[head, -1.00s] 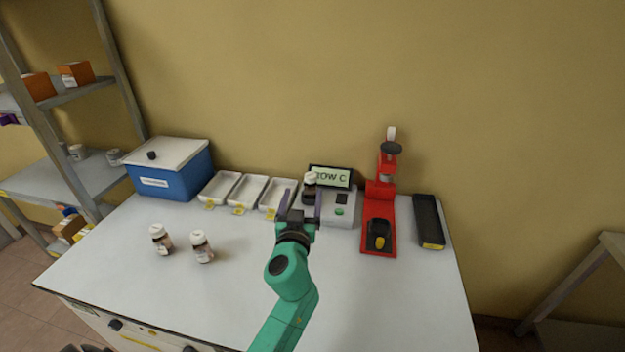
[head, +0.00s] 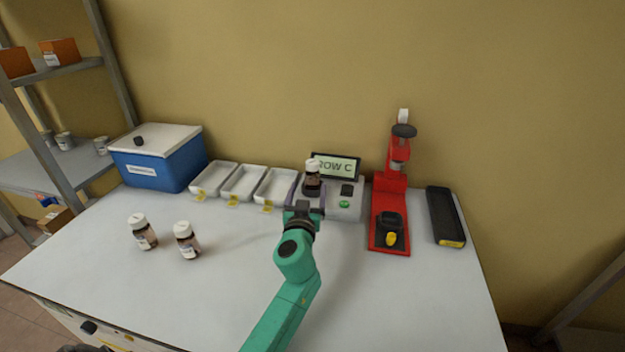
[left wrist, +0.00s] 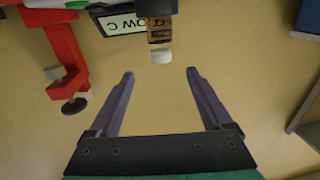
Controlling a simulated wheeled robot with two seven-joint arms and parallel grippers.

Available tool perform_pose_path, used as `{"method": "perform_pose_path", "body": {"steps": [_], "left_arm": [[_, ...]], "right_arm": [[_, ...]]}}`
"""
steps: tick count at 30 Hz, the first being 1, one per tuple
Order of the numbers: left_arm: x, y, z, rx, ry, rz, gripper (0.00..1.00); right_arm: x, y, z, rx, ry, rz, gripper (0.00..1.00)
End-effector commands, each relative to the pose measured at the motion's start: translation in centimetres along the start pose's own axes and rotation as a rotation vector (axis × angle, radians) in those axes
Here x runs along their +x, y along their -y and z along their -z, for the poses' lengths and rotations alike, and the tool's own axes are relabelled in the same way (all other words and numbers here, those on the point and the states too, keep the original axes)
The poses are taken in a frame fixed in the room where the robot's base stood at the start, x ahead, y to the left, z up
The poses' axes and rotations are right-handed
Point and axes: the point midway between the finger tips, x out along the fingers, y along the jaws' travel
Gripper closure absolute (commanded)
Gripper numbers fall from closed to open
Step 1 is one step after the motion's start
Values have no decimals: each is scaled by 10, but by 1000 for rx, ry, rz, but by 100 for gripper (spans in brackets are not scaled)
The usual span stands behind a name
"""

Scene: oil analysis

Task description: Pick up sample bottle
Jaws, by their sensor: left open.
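A dark sample bottle with a white cap (head: 312,178) stands upright on the grey analyser (head: 347,205), in front of its small display. My left gripper (head: 306,195) is open at the analyser's front, with its fingers on either side of the bottle in the head view. In the left wrist view, which is upside down, the bottle (left wrist: 160,35) lies beyond the fingertips and between their lines, apart from the open gripper (left wrist: 160,75). Two more white-capped brown bottles stand on the table at the left, one (head: 143,232) beside the other (head: 187,240). My right gripper is not in view.
White trays (head: 243,183) with yellow tags stand left of the analyser. A blue box (head: 155,170) with a white lid is at the back left. A red press-like stand (head: 390,185) and a black case (head: 445,217) are at the right. The front table (head: 400,310) is clear.

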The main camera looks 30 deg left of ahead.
Motion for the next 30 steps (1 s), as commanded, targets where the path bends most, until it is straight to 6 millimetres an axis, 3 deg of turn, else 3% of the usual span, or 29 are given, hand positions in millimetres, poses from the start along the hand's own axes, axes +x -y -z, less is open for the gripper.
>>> {"method": "perform_pose_path", "body": {"steps": [3, 15, 23, 26, 30], "left_arm": [[32, 1, 2, 2, -3, 1, 17], [95, 1, -4, 1, -2, 0, 17], [102, 1, -2, 0, 0, 0, 17], [102, 1, -2, 0, 0, 0, 47], [102, 1, -2, 0, 0, 0, 100]], "right_arm": [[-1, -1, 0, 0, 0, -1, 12], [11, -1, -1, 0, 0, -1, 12], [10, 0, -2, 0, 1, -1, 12], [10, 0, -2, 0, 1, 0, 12], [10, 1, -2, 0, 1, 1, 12]]}}
